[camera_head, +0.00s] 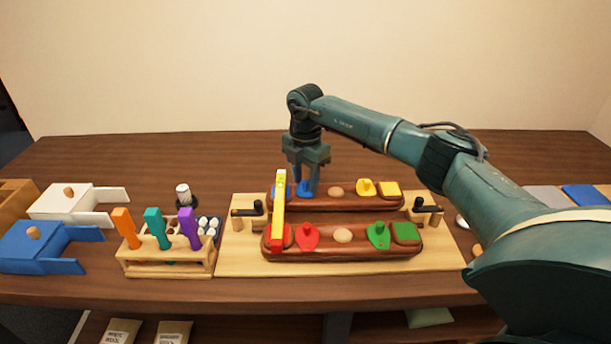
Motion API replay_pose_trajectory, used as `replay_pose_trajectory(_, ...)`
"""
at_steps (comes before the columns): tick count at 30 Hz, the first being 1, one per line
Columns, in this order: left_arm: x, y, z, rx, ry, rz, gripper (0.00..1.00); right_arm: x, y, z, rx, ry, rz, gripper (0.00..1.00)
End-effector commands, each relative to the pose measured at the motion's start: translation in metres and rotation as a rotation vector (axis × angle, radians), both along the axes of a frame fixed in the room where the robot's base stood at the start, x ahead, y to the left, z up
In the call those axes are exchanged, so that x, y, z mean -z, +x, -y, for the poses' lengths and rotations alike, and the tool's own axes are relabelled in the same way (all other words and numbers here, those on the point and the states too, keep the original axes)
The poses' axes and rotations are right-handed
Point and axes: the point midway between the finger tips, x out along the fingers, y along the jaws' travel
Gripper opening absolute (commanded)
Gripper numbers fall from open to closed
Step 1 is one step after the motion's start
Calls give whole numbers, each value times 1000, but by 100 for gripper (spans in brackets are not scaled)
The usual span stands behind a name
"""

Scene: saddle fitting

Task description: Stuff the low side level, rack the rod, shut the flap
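Two long brown panels lie on a light wooden board (235,262), a back panel (350,205) and a front panel (340,254). The back one has a blue flap (304,190) and a yellow flap (365,187); the front one has a red flap (307,237) and a green flap (378,235). A yellow-and-red bar (279,210) lies across both left ends. My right gripper (306,184) points down at the blue flap, fingertips beside it; its grip is unclear. Orange, teal (156,227) and purple rods stand in a wooden rack (165,262). My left gripper is out of view.
A blue box (35,249) and a white box (65,202) stand at the left. A white-capped dark object (184,195) stands behind the rack. Black-handled clamps (428,209) flank the panels. Labelled packets (122,331) lie on a lower shelf. The table's back is clear.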

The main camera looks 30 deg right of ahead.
Motion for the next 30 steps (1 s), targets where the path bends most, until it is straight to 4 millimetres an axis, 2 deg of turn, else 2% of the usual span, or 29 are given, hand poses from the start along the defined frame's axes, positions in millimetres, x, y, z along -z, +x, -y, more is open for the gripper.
replay_pose_trajectory(7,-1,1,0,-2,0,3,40,0,0,0,0,0,0,37)
replay_pose_trajectory(21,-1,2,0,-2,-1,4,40,0,0,0,0,0,0,0)
replay_pose_trajectory(30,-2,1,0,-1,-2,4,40,0,0,1,-22,0,0,0)
